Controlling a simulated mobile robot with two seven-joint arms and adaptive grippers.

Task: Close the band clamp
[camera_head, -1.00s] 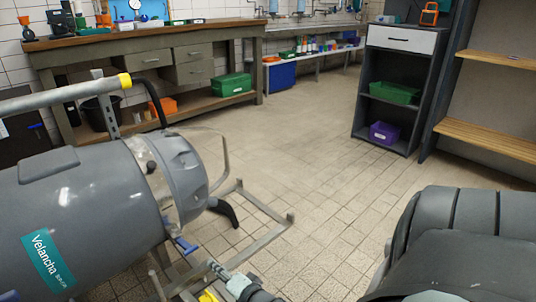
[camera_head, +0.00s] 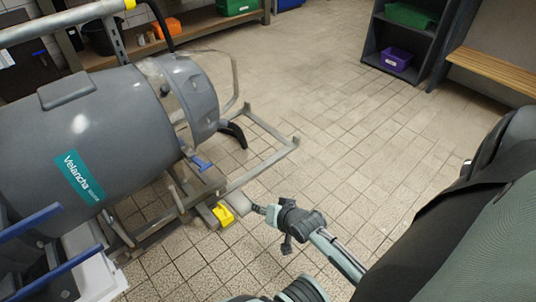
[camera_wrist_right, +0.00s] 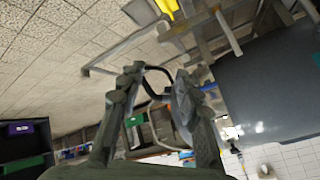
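A large grey tank (camera_head: 100,125) labelled "Velancha" lies on its side on a metal frame at the left of the head view. A pale band (camera_head: 172,98) runs around it where the body meets the rounded end cap (camera_head: 196,95). A blue lever (camera_head: 201,163) sits low beside this joint; whether the band is tight cannot be told. My right gripper (camera_head: 263,210) is right of and below the lever, apart from the tank. My left gripper is not in view.
A yellow piece (camera_head: 223,215) is on the frame near my right gripper. The frame's metal bars (camera_head: 265,160) stick out to the right of the tank. A black curved handle (camera_head: 236,133) hangs below the cap. A dark shelf (camera_head: 400,45) stands far off; the tiled floor between is clear.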

